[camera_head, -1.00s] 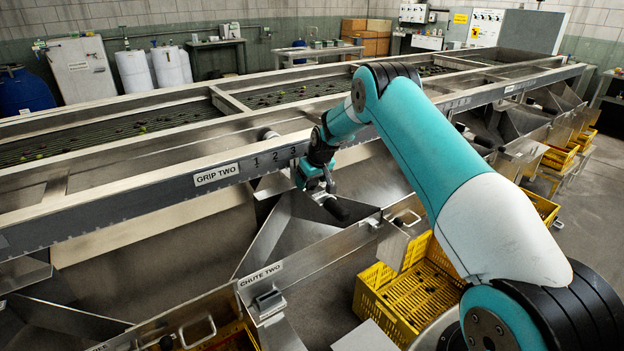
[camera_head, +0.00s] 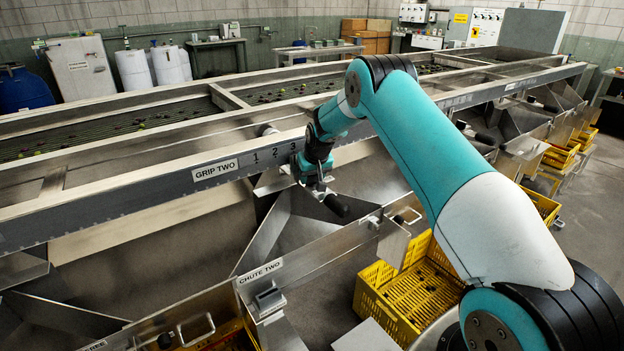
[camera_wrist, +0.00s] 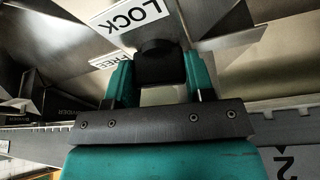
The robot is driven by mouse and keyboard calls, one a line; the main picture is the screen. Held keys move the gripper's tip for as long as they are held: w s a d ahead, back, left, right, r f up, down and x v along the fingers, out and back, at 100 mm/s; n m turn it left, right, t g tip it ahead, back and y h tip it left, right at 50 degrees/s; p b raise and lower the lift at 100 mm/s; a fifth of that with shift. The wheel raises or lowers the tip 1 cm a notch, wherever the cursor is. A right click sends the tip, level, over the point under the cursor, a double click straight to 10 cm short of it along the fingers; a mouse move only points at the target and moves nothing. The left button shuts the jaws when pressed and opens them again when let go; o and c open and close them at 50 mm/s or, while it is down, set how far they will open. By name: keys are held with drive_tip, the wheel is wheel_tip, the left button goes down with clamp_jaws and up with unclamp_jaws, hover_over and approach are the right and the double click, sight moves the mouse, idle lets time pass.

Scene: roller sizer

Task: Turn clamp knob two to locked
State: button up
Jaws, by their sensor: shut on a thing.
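My gripper (camera_head: 318,188) is below the rail marked GRIP TWO (camera_head: 214,170), just under the numbered scale. In the wrist view its two teal fingers (camera_wrist: 160,80) are shut on a black knob (camera_wrist: 157,66), one on each side. The knob stands close by a white LOCK label (camera_wrist: 132,14) at the top. A FREE label (camera_wrist: 108,60) shows partly behind the left finger. In the head view my gripper hides most of the knob, and I cannot tell its pointing direction there.
A metal chute with the CHUTE TWO label (camera_head: 261,272) slopes below my gripper. Yellow crates (camera_head: 398,300) stand under the chutes. The long sizer frame blocks the space behind; grey floor is open at the right.

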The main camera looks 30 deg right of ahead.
drive_tip(key=m+h+b, duration=0.1)
drive_tip(key=m, duration=0.1)
drive_tip(key=m+g+b, duration=0.1)
drive_tip(key=m, duration=0.2)
drive_tip(key=shift+a+f+m+h, duration=0.1)
drive_tip(key=shift+m+h, duration=0.2)
drive_tip(key=shift+h, duration=0.1)
drive_tip(key=m+g+h+b, duration=0.1)
drive_tip(key=m, duration=0.3)
drive_tip(key=shift+m+b, duration=0.35)
drive_tip(key=shift+m, duration=0.05)
drive_tip(key=shift+g, duration=0.3)
drive_tip(key=o, duration=0.9)
drive_tip(key=v, duration=1.7)
drive_tip(key=shift+a+r+b, duration=0.25)
drive_tip(key=shift+b, duration=0.05)
